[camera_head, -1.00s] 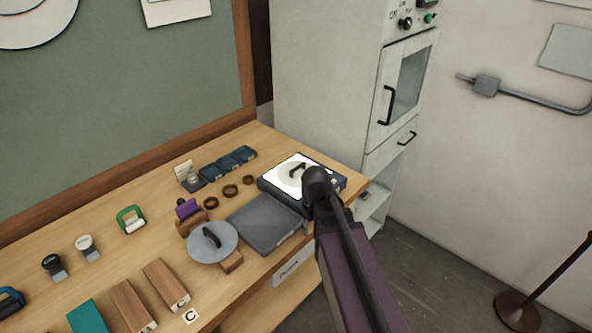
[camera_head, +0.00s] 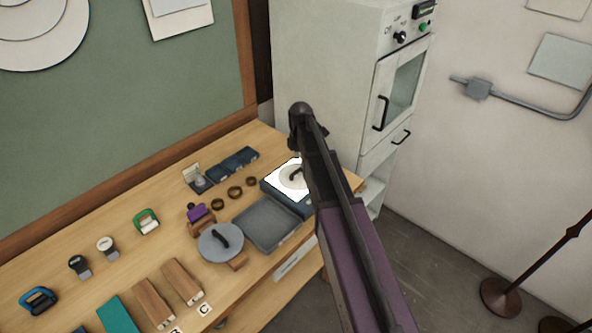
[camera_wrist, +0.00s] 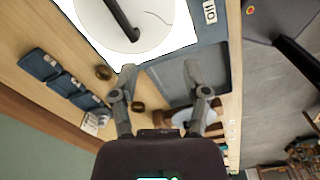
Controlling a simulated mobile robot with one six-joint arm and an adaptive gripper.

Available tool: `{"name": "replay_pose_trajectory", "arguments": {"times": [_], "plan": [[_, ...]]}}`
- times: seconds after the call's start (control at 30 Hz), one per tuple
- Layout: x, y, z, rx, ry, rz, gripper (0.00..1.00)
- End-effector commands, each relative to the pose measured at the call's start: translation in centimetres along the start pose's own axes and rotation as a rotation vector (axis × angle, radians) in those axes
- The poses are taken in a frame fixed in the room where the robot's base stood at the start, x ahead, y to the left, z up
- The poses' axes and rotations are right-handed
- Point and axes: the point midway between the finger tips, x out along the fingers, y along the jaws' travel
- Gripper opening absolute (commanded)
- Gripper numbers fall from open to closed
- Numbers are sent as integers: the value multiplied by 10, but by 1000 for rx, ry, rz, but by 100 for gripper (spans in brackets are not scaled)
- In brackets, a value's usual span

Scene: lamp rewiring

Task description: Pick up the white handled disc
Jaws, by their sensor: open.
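The white handled disc (camera_head: 287,180) lies on a bright white panel (camera_head: 281,191) on a dark blue box at the bench's right end. Its dark bar handle stands up, and my arm covers part of the box. In the wrist view the disc (camera_wrist: 151,27) is cut off by the top edge. My gripper (camera_wrist: 160,72) is open and empty, its fingertips below the disc in that picture, in front of a grey tray. I cannot tell its height above the bench. My gripper's fingers are hard to make out in the head view.
A grey tray (camera_head: 264,224) is beside the box. A grey handled disc (camera_head: 213,249) rests on a wooden stand. Several small dark rings (camera_head: 235,192) and blue blocks (camera_head: 220,167) lie behind. A tall cabinet (camera_head: 320,70) stands beyond the bench's end.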

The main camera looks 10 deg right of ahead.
Motion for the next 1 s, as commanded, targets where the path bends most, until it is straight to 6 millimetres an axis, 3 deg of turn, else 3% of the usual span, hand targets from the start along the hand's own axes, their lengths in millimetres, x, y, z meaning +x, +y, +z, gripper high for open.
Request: {"name": "replay_pose_trajectory", "arguments": {"times": [0.03, 0.1, 0.3, 1.0], "plan": [[-13, 14, 4, -62, 0, 0, 60], [-19, 24, 7, -150, 0, 0, 60], [-31, 43, 12, -323, 0, 0, 60], [-26, 47, 12, -377, 0, 0, 60]]}}
